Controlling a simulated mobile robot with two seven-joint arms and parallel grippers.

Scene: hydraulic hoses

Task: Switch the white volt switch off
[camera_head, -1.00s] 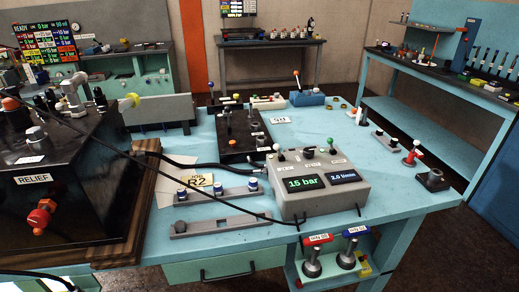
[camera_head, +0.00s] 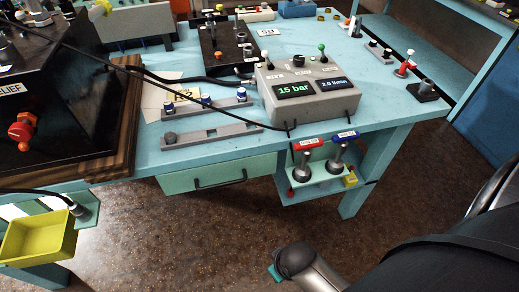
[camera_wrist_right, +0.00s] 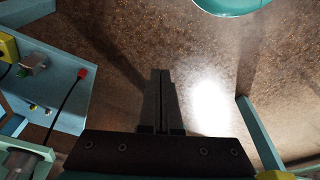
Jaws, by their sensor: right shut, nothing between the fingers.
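A grey control box (camera_head: 312,103) stands on the turquoise bench, with two lit displays reading 15 bar and 2.0 l/min. A small lever with a white tip (camera_head: 270,46) stands at its back left, and one with a green tip (camera_head: 321,48) at its back right. The labels on its top are too small to read surely, so I cannot tell which is the volt switch. My right gripper (camera_wrist_right: 162,102) is shut and empty in the right wrist view, above the brown floor, apart from the box. My left gripper is not in view.
The bench (camera_head: 375,104) has a drawer (camera_head: 217,174) and a side shelf holding red- and blue-tagged fittings (camera_head: 322,160). A black hose crosses from the left to the box. A yellow bin (camera_head: 38,238) is at lower left. Open floor lies in front.

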